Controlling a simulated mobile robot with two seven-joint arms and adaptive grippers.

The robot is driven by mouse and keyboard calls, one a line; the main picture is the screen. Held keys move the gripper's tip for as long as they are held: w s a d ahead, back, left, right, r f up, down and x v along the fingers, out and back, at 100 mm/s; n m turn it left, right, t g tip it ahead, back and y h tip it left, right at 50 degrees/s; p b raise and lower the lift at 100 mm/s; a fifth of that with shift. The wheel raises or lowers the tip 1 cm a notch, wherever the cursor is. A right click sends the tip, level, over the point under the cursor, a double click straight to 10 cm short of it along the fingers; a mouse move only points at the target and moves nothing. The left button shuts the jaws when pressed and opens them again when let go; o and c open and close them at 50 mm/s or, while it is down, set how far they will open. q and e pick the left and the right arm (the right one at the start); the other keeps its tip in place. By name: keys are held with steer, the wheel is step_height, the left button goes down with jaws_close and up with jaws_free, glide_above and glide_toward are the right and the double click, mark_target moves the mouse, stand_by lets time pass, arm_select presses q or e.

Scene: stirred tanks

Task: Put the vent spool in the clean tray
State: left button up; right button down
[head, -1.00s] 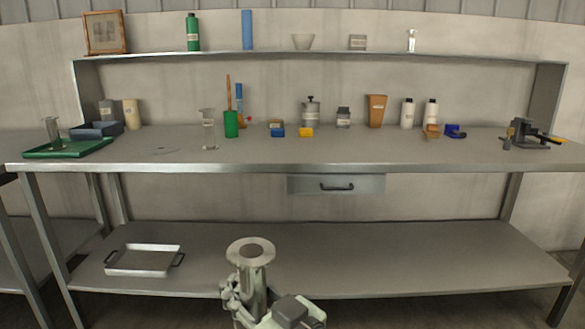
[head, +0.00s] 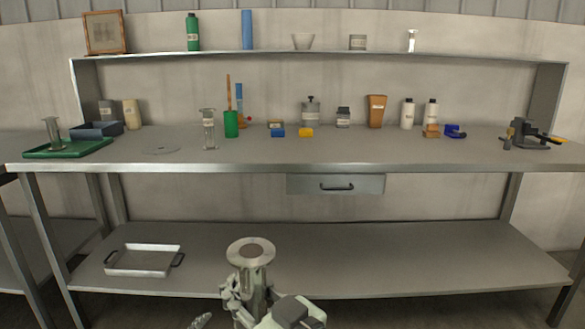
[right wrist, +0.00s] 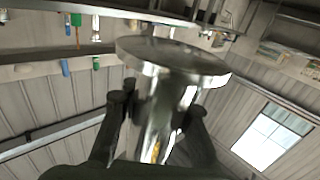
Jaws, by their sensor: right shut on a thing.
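A shiny metal spool (head: 250,253) with a wide round flange stands upright in my right gripper (head: 250,298) at the bottom middle of the head view. In the right wrist view the spool (right wrist: 165,85) sits between both dark fingers (right wrist: 155,120), flange outward; the gripper is shut on it. A silver metal tray (head: 142,261) with dark handles lies on the lower shelf, empty. A green tray (head: 68,148) on the bench top at the left holds a clear or shiny cylinder (head: 52,130). A grey tip at the bottom edge may be my left gripper (head: 201,320); its jaws are hidden.
The bench top (head: 400,150) carries bottles, small blocks, a green cup (head: 231,124) and a labelled clear cylinder (head: 208,128) along the back. The lower shelf (head: 420,260) is bare right of the silver tray. A drawer (head: 336,184) hangs below the bench's front edge.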

arm_select(q)
steer(key=w+d+r+m+t+h, duration=0.1)
steer(key=w+d+r+m, duration=0.1)
steer(key=r, duration=0.3)
steer(key=w+d+r+m+t+h, duration=0.1)
steer(key=w+d+r+m, duration=0.1)
steer(key=r, duration=0.3)
steer(key=shift+w+r+m+t, duration=0.3)
steer(key=shift+w+r+t, duration=0.1)
steer(key=shift+w, duration=0.25)
steer(key=shift+d, duration=0.1)
steer(key=s+a+f+n+g+y, duration=0.2)
steer(key=s+a+f+n+g, duration=0.15)
steer(key=s+f, duration=0.55)
steer(key=s+a+f+n+g+y, duration=0.25)
steer(key=s+a+f+n, duration=0.2)
steer(key=f, duration=0.85)
steer(key=s+a+f+n+g, duration=0.1)
steer(key=s+f, duration=0.3)
steer(key=s, duration=0.4)
steer(key=s+a+f+n+g, duration=0.2)
steer(key=s+f+n+g, duration=0.1)
steer(key=s, duration=0.5)
steer(key=s+a+f+n+g, duration=0.1)
steer(key=s+f+n+g, duration=0.2)
steer(key=s+f, duration=0.3)
steer(key=shift+s+a, duration=0.25)
steer(key=shift+s, duration=0.85)
